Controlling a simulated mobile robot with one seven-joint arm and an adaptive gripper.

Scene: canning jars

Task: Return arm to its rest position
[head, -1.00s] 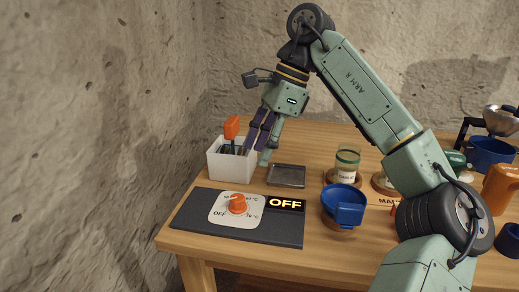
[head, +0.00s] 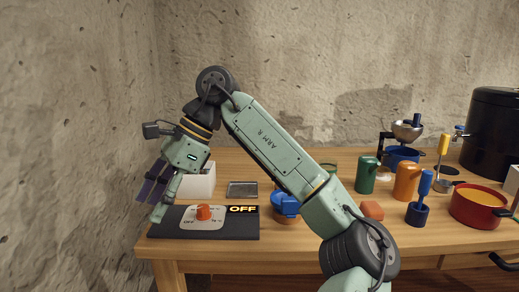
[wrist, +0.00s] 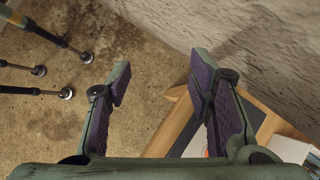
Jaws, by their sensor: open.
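My gripper (head: 150,204) hangs at the left end of the table in the head view, with its fingers pointing down and to the left. It is beside the dark panel's left end, in front of the white container (head: 200,183). In the wrist view my gripper (wrist: 162,80) has its two purple-padded fingers spread wide with nothing between them. Below it are the bare floor and the table's corner. My arm bends at a high elbow and crosses the middle of the head view, hiding part of the blue cup (head: 286,203).
The dark panel (head: 245,226) carries an orange knob (head: 204,212) and reads OFF. A metal tray (head: 242,189) lies behind it. A green mug (head: 366,175), an orange mug (head: 406,182) and a red pot (head: 478,206) stand right. The rough wall is close on the left.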

